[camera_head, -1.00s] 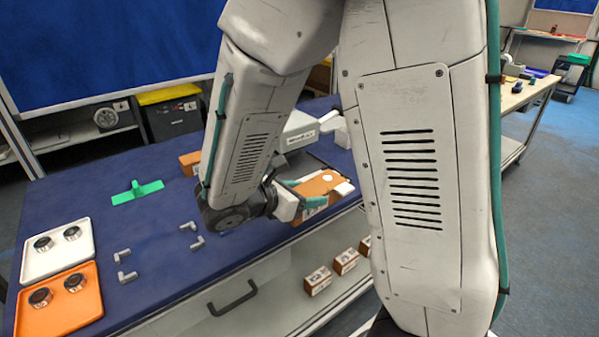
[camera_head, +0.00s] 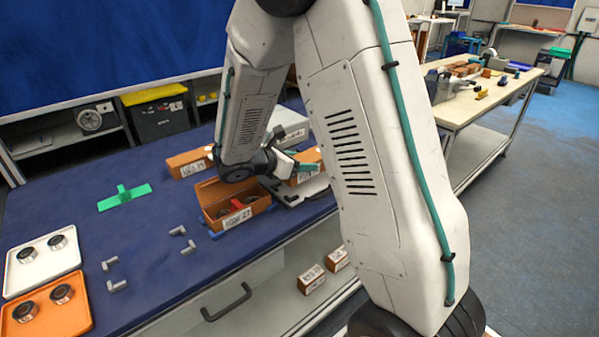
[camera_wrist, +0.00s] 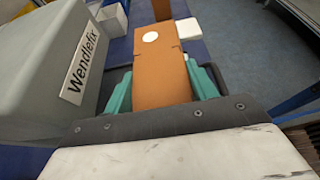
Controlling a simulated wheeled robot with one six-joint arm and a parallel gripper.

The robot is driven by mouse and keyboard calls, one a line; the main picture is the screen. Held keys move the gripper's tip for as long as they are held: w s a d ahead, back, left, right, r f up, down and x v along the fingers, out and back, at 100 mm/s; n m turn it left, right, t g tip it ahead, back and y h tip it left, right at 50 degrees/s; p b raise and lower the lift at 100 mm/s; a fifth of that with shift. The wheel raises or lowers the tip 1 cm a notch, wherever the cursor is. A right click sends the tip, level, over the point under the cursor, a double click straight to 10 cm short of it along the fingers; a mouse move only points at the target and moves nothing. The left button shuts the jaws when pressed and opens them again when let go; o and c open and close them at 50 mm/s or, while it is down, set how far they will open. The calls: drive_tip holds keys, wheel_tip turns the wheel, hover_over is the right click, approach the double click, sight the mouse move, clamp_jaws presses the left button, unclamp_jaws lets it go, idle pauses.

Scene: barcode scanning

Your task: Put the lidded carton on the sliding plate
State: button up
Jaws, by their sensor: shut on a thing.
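The lidded carton (camera_wrist: 160,75), orange-brown with a white round spot on its lid, is between the teal fingers of my gripper (camera_wrist: 162,88) in the wrist view. In the head view, the carton (camera_head: 310,157) shows partly behind my gripper (camera_head: 300,167), beside the grey machine. A light grey plate (camera_head: 314,187), seemingly the sliding plate, lies below and in front of it, partly hidden by my arm. I cannot tell whether the carton touches it.
The grey Wendlefix machine (camera_wrist: 45,70) stands close at left of my gripper. An open carton (camera_head: 235,204) with things inside and another carton (camera_head: 188,162) are on the blue table. A green T-shaped piece (camera_head: 124,196) and trays (camera_head: 50,310) lie further left.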

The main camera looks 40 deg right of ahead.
drive_tip(key=shift+f, duration=1.75)
drive_tip(key=o, duration=1)
drive_tip(key=shift+f, duration=0.15)
